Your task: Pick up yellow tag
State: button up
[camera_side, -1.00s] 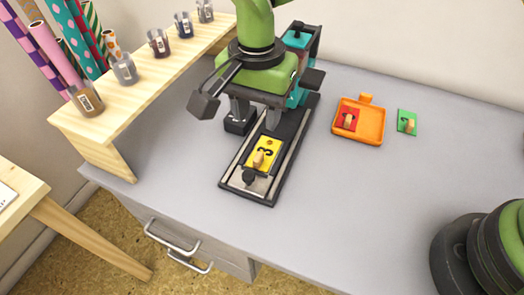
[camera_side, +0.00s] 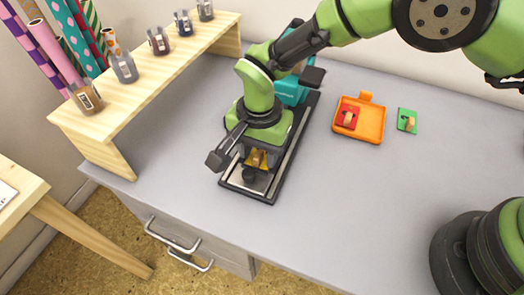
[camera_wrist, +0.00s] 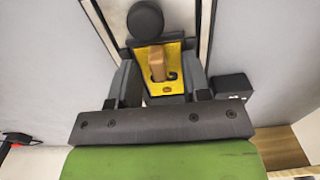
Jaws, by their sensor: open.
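The yellow tag (camera_side: 251,161) has a wooden knob and lies on the dark rail base (camera_side: 233,186). In the wrist view the yellow tag (camera_wrist: 173,52) shows with its knob upright between my fingers and a dark printed mark beside it. My gripper (camera_side: 258,157) is low over the tag and hides much of it in the side view. In the wrist view my gripper (camera_wrist: 159,68) is open, with one finger on each side of the knob. I cannot tell whether either finger touches it.
A black round knob (camera_side: 249,175) stands at the rail's near end. A teal machine (camera_side: 293,92) stands at the far end. A black block (camera_wrist: 232,85) sits beside the rail. An orange tray (camera_side: 372,125) holds a red tag (camera_side: 347,118); a green tag (camera_side: 407,120) lies right of it.

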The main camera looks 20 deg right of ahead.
grip_shut()
